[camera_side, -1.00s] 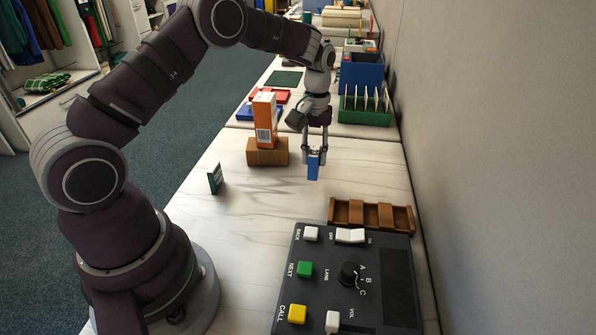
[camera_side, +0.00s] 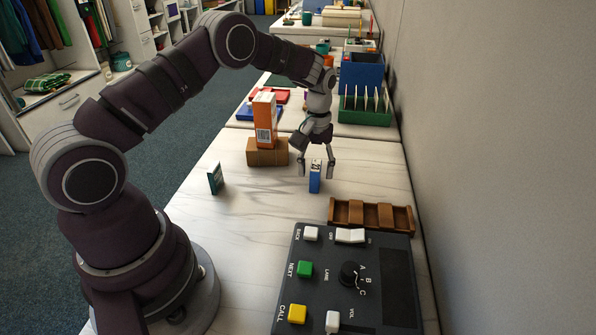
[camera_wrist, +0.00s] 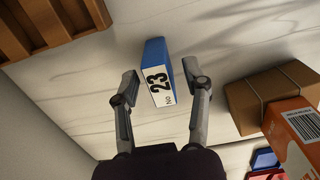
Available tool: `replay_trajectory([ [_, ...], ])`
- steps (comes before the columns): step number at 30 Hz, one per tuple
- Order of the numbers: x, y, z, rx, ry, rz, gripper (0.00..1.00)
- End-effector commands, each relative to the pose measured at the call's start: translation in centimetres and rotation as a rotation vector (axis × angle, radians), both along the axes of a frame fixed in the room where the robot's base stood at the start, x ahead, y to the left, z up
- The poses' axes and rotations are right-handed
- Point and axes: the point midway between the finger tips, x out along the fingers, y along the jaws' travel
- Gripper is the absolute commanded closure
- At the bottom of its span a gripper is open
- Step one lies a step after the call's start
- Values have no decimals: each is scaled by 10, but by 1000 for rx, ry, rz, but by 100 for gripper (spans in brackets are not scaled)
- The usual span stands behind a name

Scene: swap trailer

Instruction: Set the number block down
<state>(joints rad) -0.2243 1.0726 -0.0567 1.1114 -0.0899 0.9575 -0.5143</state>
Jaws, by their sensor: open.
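The number block (camera_side: 315,181) is blue with a white label and stands upright on the white marbled table. Its label reads "No 23" in the wrist view, where the block (camera_wrist: 156,68) sits between the fingertips. My gripper (camera_side: 315,172) is open around the top of the block, with a finger on each side. In the wrist view a gap shows between the block and each finger of my gripper (camera_wrist: 162,84).
A brown slotted wooden tray (camera_side: 342,212) lies in front of the block, with a dark control panel (camera_side: 300,250) nearer. A cardboard box (camera_side: 267,157) carrying an orange carton (camera_side: 264,115) stands behind left. A small green block (camera_side: 214,178) stands at left. A grey wall runs along the right.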

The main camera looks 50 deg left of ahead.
Motion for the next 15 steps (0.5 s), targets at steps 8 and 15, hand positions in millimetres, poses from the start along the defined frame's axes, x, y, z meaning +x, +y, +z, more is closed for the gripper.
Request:
replay_trajectory([
  [8,1,0,14,1,-4,0,53],
  [15,1,0,76,1,-8,-1,53],
])
